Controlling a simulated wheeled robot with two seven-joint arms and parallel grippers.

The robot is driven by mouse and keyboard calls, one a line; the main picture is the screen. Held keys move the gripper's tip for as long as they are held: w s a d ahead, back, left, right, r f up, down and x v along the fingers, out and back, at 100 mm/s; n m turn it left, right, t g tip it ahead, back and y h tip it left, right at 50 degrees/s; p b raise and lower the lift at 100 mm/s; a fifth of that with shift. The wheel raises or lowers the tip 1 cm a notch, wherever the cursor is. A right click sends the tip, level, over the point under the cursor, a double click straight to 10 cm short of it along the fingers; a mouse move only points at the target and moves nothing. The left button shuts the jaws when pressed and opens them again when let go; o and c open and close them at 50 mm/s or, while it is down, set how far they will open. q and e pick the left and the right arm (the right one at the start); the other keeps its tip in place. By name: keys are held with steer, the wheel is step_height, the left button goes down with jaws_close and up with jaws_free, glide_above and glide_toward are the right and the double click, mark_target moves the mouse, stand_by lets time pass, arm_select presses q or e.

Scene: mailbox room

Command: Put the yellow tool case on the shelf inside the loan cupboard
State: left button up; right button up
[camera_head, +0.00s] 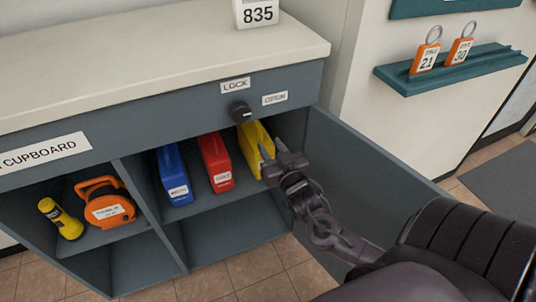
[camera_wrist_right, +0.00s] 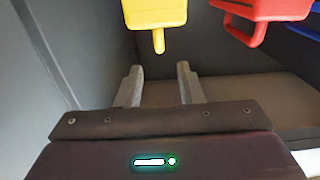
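The yellow tool case (camera_head: 256,147) stands upright on the shelf (camera_head: 207,196) inside the loan cupboard, to the right of a red case. My right gripper (camera_head: 276,163) is in front of it at the cupboard opening. In the right wrist view the yellow case (camera_wrist_right: 156,14) is beyond the fingertips, with its handle pointing toward the gap between them. The right gripper's fingers (camera_wrist_right: 160,75) are open and empty, apart from the case. The cupboard door (camera_head: 365,180) stands open at the right. My left gripper is not in view.
A red case (camera_head: 216,163) and a blue case (camera_head: 174,176) share the shelf. The left compartment holds an orange tool (camera_head: 108,211) and a yellow flashlight-like item (camera_head: 62,220). The lock knob (camera_head: 240,111) sits above the opening. The compartment below the shelf looks empty.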

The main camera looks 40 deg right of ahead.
steer(key=s+a+f+n+g+y, duration=0.2)
steer(key=s+a+f+g+y, duration=0.15)
steer(key=a+f, duration=0.35)
steer(key=s+a+f+n+g+y, duration=0.15)
steer(key=s+a+f+g, duration=0.3)
steer(key=a, duration=0.45)
steer(key=s+a+f+n+g+y, duration=0.1)
steer(key=s+a+n+g, duration=0.3)
steer(key=s+a, duration=0.6)
steer(key=shift+s+f+g+y, duration=0.2)
steer(key=shift+s+g+y, duration=0.1)
steer(key=shift+s+y, duration=0.5)
steer(key=shift+w, duration=0.1)
